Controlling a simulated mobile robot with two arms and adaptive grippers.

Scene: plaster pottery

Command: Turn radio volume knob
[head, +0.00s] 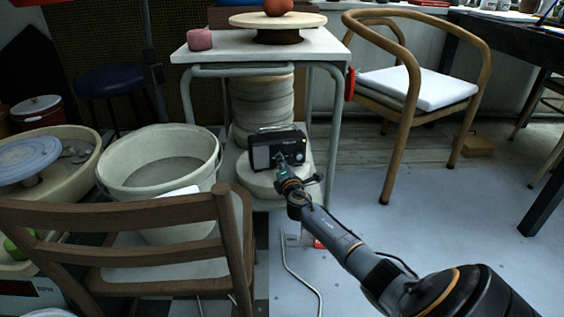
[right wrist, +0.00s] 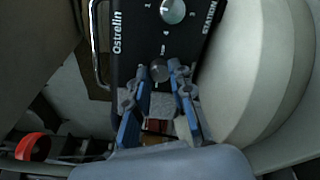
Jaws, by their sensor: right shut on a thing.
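A small dark radio (head: 262,141) stands on a round pale slab on the lower shelf of the white table. In the right wrist view the radio's black face (right wrist: 130,40) shows the words "Ostrelin" and "STATION". A pale round knob (right wrist: 172,11) sits near the top of that view. A smaller grey volume knob (right wrist: 160,71) lies between the blue fingertips. My right gripper (head: 281,160) reaches the radio's front from the lower right. It is shut on the volume knob, seen in the right wrist view (right wrist: 166,76). My left gripper is out of view.
A wooden chair (head: 224,213) and a large pale bucket (head: 207,160) stand left of the radio. Stacked round slabs (head: 262,100) rise behind it. A table leg (head: 342,120) stands to its right.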

